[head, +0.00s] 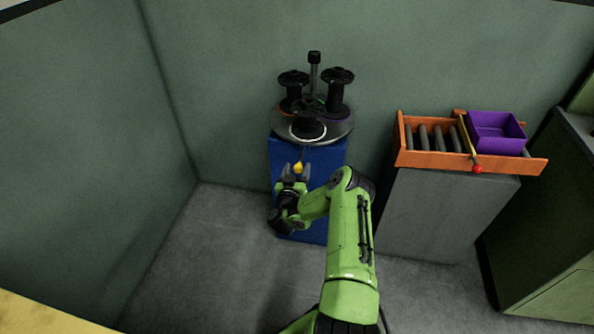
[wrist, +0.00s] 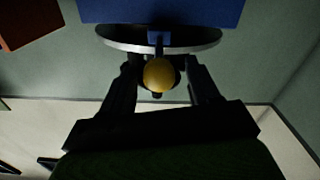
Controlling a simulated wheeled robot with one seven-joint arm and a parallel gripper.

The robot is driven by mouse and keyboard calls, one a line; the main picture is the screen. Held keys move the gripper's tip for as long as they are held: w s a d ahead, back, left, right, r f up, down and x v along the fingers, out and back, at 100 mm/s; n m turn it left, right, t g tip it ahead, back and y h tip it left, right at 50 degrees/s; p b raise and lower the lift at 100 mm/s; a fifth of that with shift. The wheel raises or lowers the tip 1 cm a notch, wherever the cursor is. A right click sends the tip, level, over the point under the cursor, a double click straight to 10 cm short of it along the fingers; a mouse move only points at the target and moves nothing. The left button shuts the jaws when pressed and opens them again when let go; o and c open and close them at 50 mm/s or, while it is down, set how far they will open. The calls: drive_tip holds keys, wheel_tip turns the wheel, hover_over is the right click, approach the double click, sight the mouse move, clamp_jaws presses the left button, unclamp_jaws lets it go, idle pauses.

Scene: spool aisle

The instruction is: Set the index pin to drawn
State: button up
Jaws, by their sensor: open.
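The index pin's yellow knob (head: 298,168) sticks out at the front of the blue pedestal (head: 322,200), just below the round grey turntable (head: 341,131). In the wrist view the round yellow knob (wrist: 159,75) sits between the two dark fingers of my gripper (wrist: 160,82), with gaps visible on both sides. My gripper (head: 293,172) is open in front of the pedestal in the head view. The pin's shaft behind the knob is mostly hidden, so I cannot tell how far it is pulled out.
Several black spools (head: 338,90) stand on the turntable around a central post (head: 314,70). To the right, an orange roller rack (head: 430,160) on a grey block (head: 440,210) holds a purple bin (head: 497,132) and a red-tipped yellow lever (head: 477,168). The floor at left is clear.

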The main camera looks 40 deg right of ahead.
drive_tip(key=p+v, duration=1.5)
drive_tip(key=p, duration=0.3)
drive_tip(key=shift+s+a, duration=0.25)
